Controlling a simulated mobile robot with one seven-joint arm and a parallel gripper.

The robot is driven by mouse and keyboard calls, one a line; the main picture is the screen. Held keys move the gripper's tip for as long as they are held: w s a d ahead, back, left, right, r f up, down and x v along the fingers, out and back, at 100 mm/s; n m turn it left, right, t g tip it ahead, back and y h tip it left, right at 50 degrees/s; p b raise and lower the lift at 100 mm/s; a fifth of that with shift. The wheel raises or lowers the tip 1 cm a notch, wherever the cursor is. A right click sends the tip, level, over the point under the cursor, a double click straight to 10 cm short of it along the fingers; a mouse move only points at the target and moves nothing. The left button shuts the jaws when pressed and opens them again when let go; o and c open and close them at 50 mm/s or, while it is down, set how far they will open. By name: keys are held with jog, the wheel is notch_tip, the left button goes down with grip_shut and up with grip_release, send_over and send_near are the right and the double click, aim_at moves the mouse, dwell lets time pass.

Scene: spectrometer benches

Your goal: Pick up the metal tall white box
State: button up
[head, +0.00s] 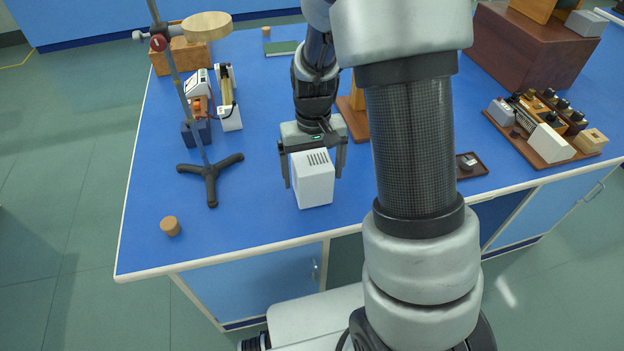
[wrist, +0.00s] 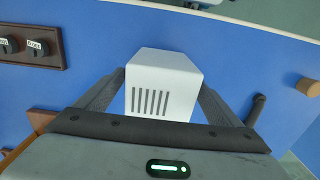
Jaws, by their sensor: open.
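The tall white box (head: 313,180) stands upright on the blue bench near its front edge in the head view. It has a row of dark vent slots on its side. My gripper (head: 313,176) is open, with one finger on each side of the box. In the wrist view the white box (wrist: 163,85) sits between the two dark fingers of my gripper (wrist: 163,92). Whether either finger touches the box I cannot tell.
On the blue bench (head: 255,215), a tripod stand (head: 210,178) is left of the box and a cork (head: 170,226) lies front left. A small dark tray (head: 470,168) and a wooden board with instruments (head: 540,150) are to the right. The bench front between cork and box is clear.

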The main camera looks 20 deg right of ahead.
jog(key=shift+w+f+b, duration=0.15)
jog(key=shift+f+b, duration=0.05)
jog(key=shift+f, duration=1.2)
jog(key=shift+w+f+b, duration=0.1)
jog(key=shift+f+b, duration=0.1)
jog(key=shift+f, duration=1.15)
jog(key=shift+c, duration=0.4)
jog(key=c, duration=1.4)
jog(key=shift+r, duration=0.2)
jog(key=shift+c, duration=0.8)
